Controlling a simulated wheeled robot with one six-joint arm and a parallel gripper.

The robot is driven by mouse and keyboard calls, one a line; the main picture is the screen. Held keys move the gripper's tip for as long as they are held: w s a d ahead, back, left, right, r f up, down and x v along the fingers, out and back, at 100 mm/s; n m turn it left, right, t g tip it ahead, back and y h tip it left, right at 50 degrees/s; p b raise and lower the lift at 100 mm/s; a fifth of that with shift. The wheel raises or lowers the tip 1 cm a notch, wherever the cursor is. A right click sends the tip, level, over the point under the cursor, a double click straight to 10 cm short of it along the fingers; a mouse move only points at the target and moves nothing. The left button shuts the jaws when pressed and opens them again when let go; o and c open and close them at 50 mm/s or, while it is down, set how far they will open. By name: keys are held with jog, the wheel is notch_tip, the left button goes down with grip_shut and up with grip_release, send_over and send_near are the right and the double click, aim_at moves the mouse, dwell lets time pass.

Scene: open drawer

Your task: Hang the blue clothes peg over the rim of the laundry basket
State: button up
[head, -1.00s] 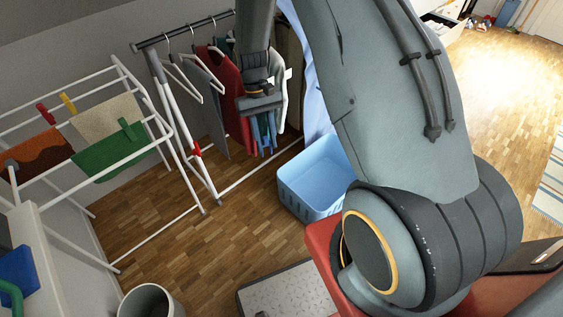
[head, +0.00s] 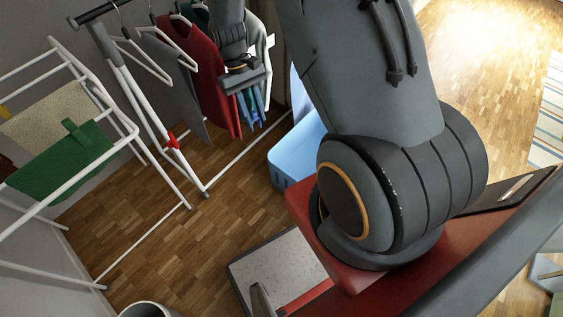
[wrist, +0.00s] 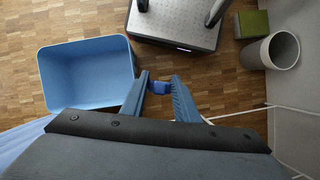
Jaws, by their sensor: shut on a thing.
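The blue clothes peg (wrist: 160,88) sits between the fingertips of my gripper (wrist: 160,90) in the wrist view, and both blue-grey fingers close on it. In the head view my gripper (head: 252,106) points down in front of the hanging clothes; the peg cannot be told apart from the fingers there. The light blue laundry basket (wrist: 88,74) stands open and empty on the floor, left of the peg in the wrist view and apart from it. In the head view the basket (head: 296,158) is right of and lower than my gripper, partly hidden behind my arm.
A clothes rail (head: 120,75) with garments stands behind my gripper. A white drying rack (head: 100,150) with cloths is at the left. A speckled grey platform (wrist: 185,18), a grey bin (wrist: 272,50) and a green box (wrist: 252,24) are on the floor. Wood floor between is clear.

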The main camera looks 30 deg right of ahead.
aim_at(283, 171)
jog(key=d+f+n+b, duration=0.1)
jog(key=d+f+b, duration=0.2)
jog(key=f+b, duration=0.6)
jog(key=d+f+n+b, duration=0.1)
jog(key=d+f+b, duration=0.3)
jog(key=f+b, duration=0.6)
jog(key=d+f+n+h+b, duration=0.1)
jog(key=d+f+b, duration=0.3)
jog(key=f+b, duration=0.5)
notch_tip(283, 171, down, 6)
jog(key=shift+w+b, duration=0.25)
jog(key=shift+b, duration=0.05)
jog(key=shift+p, duration=0.3)
jog(key=shift+f+b, duration=1.3)
jog(key=shift+f, duration=2.4)
jog(key=o, duration=1.1)
